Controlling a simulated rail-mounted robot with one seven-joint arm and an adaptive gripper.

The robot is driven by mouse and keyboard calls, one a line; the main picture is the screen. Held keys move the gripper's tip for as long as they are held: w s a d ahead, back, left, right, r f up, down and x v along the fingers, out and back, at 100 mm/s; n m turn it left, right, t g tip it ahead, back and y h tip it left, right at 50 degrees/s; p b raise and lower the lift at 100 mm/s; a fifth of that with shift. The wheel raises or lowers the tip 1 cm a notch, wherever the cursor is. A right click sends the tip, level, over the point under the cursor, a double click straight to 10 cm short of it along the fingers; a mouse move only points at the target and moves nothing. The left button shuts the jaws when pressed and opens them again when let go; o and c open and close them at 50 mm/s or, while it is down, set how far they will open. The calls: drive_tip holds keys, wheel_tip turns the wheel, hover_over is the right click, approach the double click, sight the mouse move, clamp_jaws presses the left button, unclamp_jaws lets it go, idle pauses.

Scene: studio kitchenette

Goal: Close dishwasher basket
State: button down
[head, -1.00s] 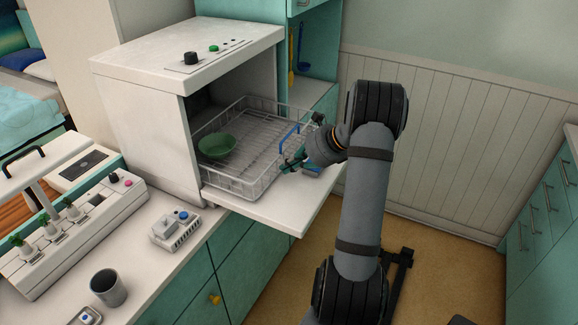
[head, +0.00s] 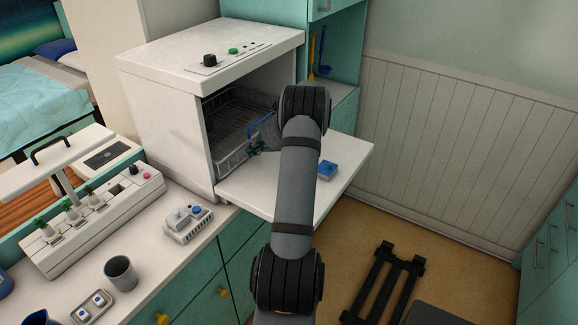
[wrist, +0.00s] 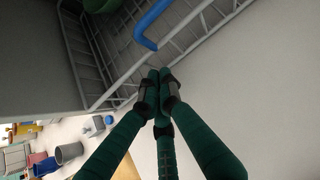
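The grey wire dishwasher basket (head: 228,155) sits mostly inside the white dishwasher (head: 165,110), whose door (head: 340,160) is folded down flat. In the wrist view the basket's front wires (wrist: 125,85) and its blue handle (wrist: 150,22) are close ahead of my gripper (wrist: 158,78). The dark green fingers are drawn together, with nothing seen between them, and their tips are at or near the front wires just below the handle; contact is unclear. Part of a green bowl (wrist: 102,5) shows in the basket at the top of the wrist view. My arm hides the basket's right part in the head view.
A grey cup (head: 121,272) and a small white device (head: 188,223) stand on the counter at left.

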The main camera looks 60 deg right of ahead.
drive_tip(key=shift+w+d, duration=0.15)
drive_tip(key=shift+w, duration=0.8)
drive_tip(key=shift+s, duration=0.25)
drive_tip(key=s+b, duration=0.1)
drive_tip(key=s, duration=0.2)
drive_tip(key=shift+f, duration=0.15)
drive_tip(key=b+v, duration=0.1)
drive_tip(key=v, duration=0.9)
drive_tip(key=shift+s, duration=0.3)
